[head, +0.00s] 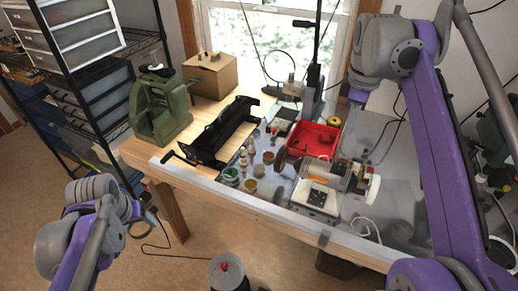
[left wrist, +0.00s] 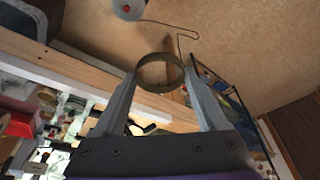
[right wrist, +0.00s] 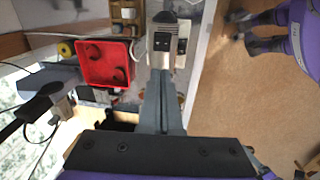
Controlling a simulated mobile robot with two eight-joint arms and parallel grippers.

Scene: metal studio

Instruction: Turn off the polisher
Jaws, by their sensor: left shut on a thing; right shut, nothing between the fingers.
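The polisher (head: 335,178) is a grey-white bench machine near the table's front edge, with round wheels at its ends. Its pale front base (head: 314,198) faces the edge. In the right wrist view, the pale machine (right wrist: 184,45) shows a dark switch panel (right wrist: 162,41). My right gripper (right wrist: 161,75) is shut and empty, pointing toward that panel; contact cannot be told. My left gripper (left wrist: 160,78) is shut on a dark ring (left wrist: 142,70), held over the floor left of the table's front edge. The ring also shows in the head view (head: 151,229).
A red tray (head: 314,139), small jars (head: 250,186) and a black tool (head: 215,130) crowd the table. A shelf rack (head: 75,60) is at left. The floor in front has a canister (head: 226,272).

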